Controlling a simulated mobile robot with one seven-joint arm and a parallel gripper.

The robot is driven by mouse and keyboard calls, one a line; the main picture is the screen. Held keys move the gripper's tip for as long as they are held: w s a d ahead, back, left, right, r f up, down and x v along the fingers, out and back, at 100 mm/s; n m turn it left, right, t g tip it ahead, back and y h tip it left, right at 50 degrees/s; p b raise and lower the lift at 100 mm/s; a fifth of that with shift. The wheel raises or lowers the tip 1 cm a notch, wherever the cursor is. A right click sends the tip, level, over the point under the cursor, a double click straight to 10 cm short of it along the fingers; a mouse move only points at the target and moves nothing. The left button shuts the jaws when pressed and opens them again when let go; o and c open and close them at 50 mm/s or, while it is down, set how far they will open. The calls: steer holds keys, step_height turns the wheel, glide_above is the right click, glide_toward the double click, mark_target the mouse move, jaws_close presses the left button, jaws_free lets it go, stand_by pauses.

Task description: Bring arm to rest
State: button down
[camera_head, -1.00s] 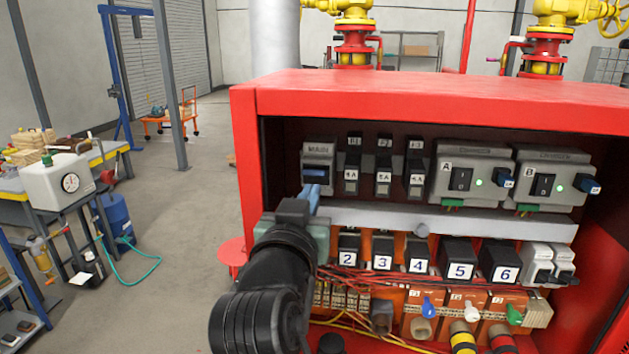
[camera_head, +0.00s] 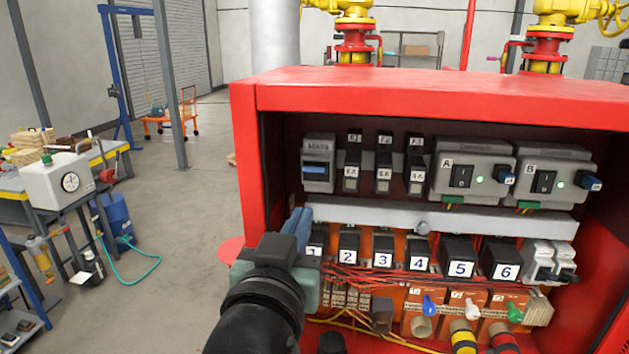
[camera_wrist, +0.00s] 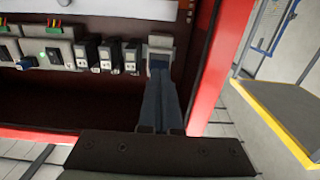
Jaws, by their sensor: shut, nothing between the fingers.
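My gripper (camera_head: 298,222) is in front of the left part of the open red cabinet (camera_head: 430,92), just below the MAIN breaker (camera_head: 318,163). Its blue fingers are together with nothing between them. In the head view they stand apart from the MAIN breaker, which shows a blue handle. In the wrist view the closed fingers (camera_wrist: 160,103) reach up toward the grey MAIN breaker (camera_wrist: 160,42), overlapping its lower part. My arm hides the lower left corner of the cabinet.
Numbered relays (camera_head: 460,258), red wires and coloured plugs fill the lower cabinet. Units A (camera_head: 466,170) and B (camera_head: 548,176) show green lights. A grey rail (camera_head: 440,220) crosses the middle. Open floor (camera_head: 185,230) lies left of the cabinet, before a cluttered workbench (camera_head: 100,172).

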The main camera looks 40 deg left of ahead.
steer(key=shift+d, duration=0.1)
stand_by(0.4)
steer(key=w+d+r+m+t+h+b, duration=0.3)
steer(key=d+r+t, duration=0.3)
steer(key=d+r, duration=0.6)
steer(key=s+d+r+m+t+h+b, duration=0.1)
steer(key=s+d+r+t+h, duration=0.2)
steer(key=d, duration=0.5)
steer(key=s+d+r+m+t+h, duration=0.2)
steer(key=s+d+r+t+h, duration=0.1)
steer(key=d, duration=0.5)
steer(key=shift+d+r+h+b, duration=0.3)
steer(key=shift+d+r+b, duration=0.1)
steer(key=shift+r, duration=0.3)
